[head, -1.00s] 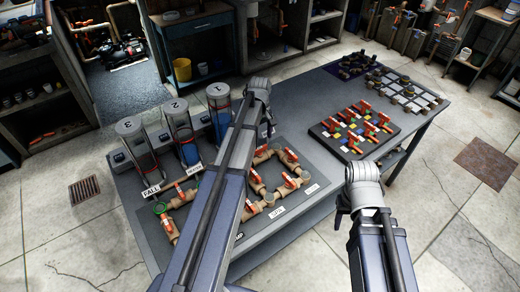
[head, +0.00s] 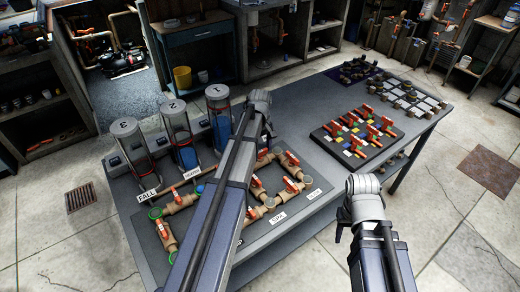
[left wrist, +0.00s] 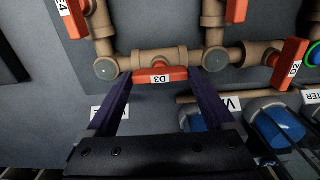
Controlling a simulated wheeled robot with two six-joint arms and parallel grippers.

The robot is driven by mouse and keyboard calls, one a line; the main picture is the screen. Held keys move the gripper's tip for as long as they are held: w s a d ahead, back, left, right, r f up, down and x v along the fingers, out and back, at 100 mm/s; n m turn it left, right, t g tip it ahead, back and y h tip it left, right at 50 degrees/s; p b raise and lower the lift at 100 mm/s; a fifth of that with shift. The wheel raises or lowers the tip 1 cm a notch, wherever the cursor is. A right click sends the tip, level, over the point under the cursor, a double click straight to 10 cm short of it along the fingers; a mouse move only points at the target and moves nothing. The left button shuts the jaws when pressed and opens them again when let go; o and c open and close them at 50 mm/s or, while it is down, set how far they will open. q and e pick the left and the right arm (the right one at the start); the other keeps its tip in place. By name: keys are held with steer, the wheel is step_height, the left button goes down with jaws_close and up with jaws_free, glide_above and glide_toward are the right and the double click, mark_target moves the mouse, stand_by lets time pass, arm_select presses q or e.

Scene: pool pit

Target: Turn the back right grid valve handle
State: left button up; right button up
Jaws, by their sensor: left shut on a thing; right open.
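The pipe grid with red valve handles lies on the grey board (head: 290,228) at the near left of the table. In the left wrist view, a red handle marked D3 (left wrist: 160,76) sits across a tan pipe tee, between the two dark fingers of my left gripper (left wrist: 162,84). The fingers are shut on it from both sides. In the head view my left gripper (head: 267,138) is low over the back of the pipe grid, and its arm hides part of the grid. My right gripper (head: 339,231) is open and empty, off the table's front edge.
Three numbered clear cylinders (head: 180,137) stand behind the pipe grid. A black board of red valves (head: 328,139) lies to the right on the table. Handles D2 (left wrist: 288,65) and E4 (left wrist: 73,17) are near D3. The table middle is clear.

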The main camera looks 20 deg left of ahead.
arm_select(q)
steer(key=c, duration=0.5)
steer(key=shift+m, duration=0.3)
steer(key=m, duration=0.3)
steer(key=shift+m, duration=0.4)
steer(key=m, duration=0.9)
steer(key=shift+m, duration=2.5)
